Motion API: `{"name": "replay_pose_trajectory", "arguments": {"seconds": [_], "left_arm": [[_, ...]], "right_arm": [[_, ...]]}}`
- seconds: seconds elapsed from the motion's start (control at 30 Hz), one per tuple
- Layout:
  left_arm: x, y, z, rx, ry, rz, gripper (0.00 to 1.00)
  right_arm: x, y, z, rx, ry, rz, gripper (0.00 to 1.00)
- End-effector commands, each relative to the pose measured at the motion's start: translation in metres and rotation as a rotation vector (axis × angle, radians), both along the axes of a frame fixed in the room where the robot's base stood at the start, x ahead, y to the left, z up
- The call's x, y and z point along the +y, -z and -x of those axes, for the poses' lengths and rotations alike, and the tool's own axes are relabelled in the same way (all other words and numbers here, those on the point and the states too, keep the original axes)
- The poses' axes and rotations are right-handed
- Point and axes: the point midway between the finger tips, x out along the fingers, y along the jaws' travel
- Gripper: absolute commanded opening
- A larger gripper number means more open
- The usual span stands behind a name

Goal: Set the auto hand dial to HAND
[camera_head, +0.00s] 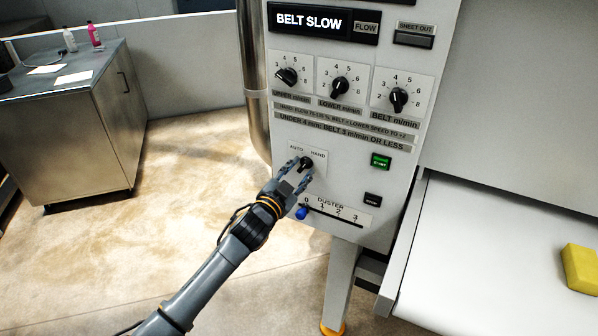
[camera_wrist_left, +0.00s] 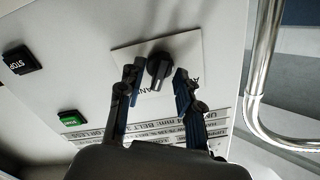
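The auto hand dial (camera_head: 307,162) is a black knob on a white plate on the machine's front panel, with AUTO printed at upper left and HAND at upper right. My left gripper (camera_head: 296,171) is at the dial. In the left wrist view the dial's knob (camera_wrist_left: 158,66) stands between the tips of my left gripper (camera_wrist_left: 157,75), with a visible gap on each side, so the fingers are open around it. The fingers partly cover the plate and its lettering. I cannot tell for sure which label the knob points at. My right gripper is not in view.
Below the dial are the duster slider with a blue knob (camera_head: 301,213) and a black stop button (camera_head: 373,199). A green start button (camera_head: 381,160) is to the right. Three speed dials sit above. A white belt table (camera_head: 480,260) bears a yellow block (camera_head: 581,268).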

Motion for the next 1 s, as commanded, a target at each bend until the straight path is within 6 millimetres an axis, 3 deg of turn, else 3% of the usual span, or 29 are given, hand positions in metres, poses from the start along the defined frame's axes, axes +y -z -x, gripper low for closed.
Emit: {"name": "replay_pose_trajectory", "arguments": {"seconds": [0.27,0.7,1.0], "left_arm": [[0.007,0.001,0.012,0.001,-0.001,0.001,0.35],[0.042,0.001,0.083,0.001,0.0,-0.002,0.35],[0.054,0.0,0.106,0.001,-0.001,0.0,0.35]], "right_arm": [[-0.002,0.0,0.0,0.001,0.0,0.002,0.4],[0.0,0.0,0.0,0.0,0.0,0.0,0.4],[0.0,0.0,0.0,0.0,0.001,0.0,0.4]]}}
